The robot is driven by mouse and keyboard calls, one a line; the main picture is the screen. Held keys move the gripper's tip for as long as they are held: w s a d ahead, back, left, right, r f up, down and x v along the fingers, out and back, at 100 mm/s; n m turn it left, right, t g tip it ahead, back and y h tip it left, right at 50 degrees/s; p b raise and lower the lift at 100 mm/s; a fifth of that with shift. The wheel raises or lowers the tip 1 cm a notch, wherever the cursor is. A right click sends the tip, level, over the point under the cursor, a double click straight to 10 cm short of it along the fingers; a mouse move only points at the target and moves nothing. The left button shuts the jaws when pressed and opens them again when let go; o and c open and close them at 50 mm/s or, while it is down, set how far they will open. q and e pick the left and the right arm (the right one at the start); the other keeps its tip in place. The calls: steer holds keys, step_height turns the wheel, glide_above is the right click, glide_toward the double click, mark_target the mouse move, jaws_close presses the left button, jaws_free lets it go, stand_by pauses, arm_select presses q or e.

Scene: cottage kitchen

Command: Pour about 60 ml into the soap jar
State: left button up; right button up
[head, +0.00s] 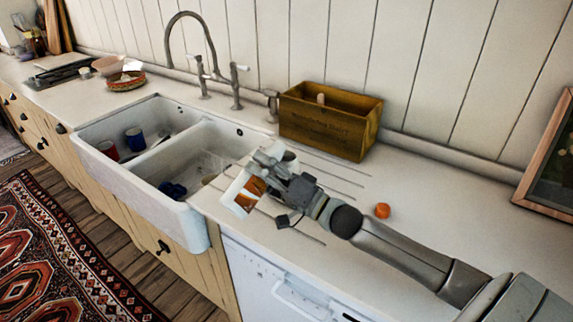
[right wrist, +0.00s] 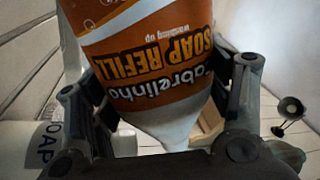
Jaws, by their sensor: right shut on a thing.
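The soap refill bottle (head: 250,190), white with an orange label, is in my right gripper (head: 268,172) above the counter by the sink. In the right wrist view the bottle (right wrist: 150,50) fills the middle between the fingers, its lettering upside down and its narrow white end low in the picture. My right gripper is shut on it. The soap jar (right wrist: 38,150), white with dark lettering, shows partly at the lower left of the right wrist view, apart from the bottle. In the head view the jar is mostly hidden by my gripper. Its opening and any liquid flow are not visible. My left gripper is out of view.
A wooden box (head: 330,120) stands against the wall behind my gripper. The white double sink (head: 185,215) holds a red mug (head: 108,149) and a blue mug (head: 135,139). An orange ball-like thing (head: 382,210) lies beside my right arm. The right counter is mostly clear.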

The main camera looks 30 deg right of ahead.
steer(key=shift+s+a+r+m, duration=0.15)
steer(key=shift+r+m, duration=0.2)
steer(key=shift+m, duration=0.45)
steer(key=shift+r+t+p, duration=0.3)
steer(key=shift+r+p, duration=0.05)
steer(key=shift+r, duration=0.05)
steer(key=shift+r+m+h+p, duration=0.4)
steer(key=shift+m+p, duration=0.65)
steer(key=shift+m, duration=0.05)
steer(key=shift+r+m+p, duration=0.6)
steer(key=shift+m+p, duration=0.2)
steer(key=shift+p, duration=0.35)
steer(key=shift+r+m+h+p, duration=0.2)
steer(key=shift+m+h+p, duration=0.1)
steer(key=shift+p, duration=0.1)
steer(key=shift+r+m+p, duration=0.25)
steer(key=shift+m+p, duration=0.15)
steer(key=shift+p, duration=0.05)
steer(key=shift+r+t, duration=0.1)
steer(key=shift+t, duration=0.2)
steer(key=shift+a, duration=0.2)
